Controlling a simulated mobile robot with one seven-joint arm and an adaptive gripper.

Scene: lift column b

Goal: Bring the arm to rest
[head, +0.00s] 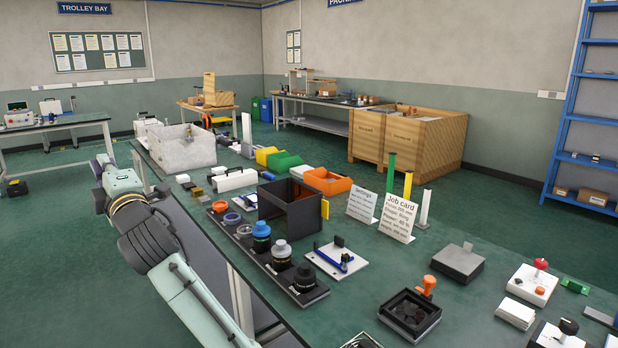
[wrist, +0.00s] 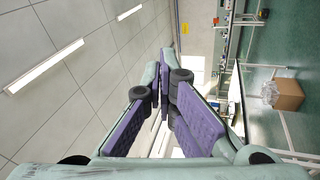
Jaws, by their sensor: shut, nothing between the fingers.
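My arm runs up the left side of the bench (head: 455,235) in the head view, pale green with dark ribbed joints. It is off the bench's left edge, over the floor. My gripper (head: 101,163) is at its far end, small and partly hidden by the arm, with a bit of purple showing. In the wrist view, the purple-padded fingers of my gripper (wrist: 165,62) come together at the tips. It is shut, with nothing held. The wrist view is turned on its side, with ceiling lights at left.
The bench carries a black open box (head: 286,205), a rack of capped cylinders (head: 261,237), an orange bin (head: 327,181) and a job card (head: 398,218). A side table (head: 55,124) stands at far left. A cardboard box (wrist: 287,95) shows in the wrist view. Green floor (head: 55,270) lies open at left.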

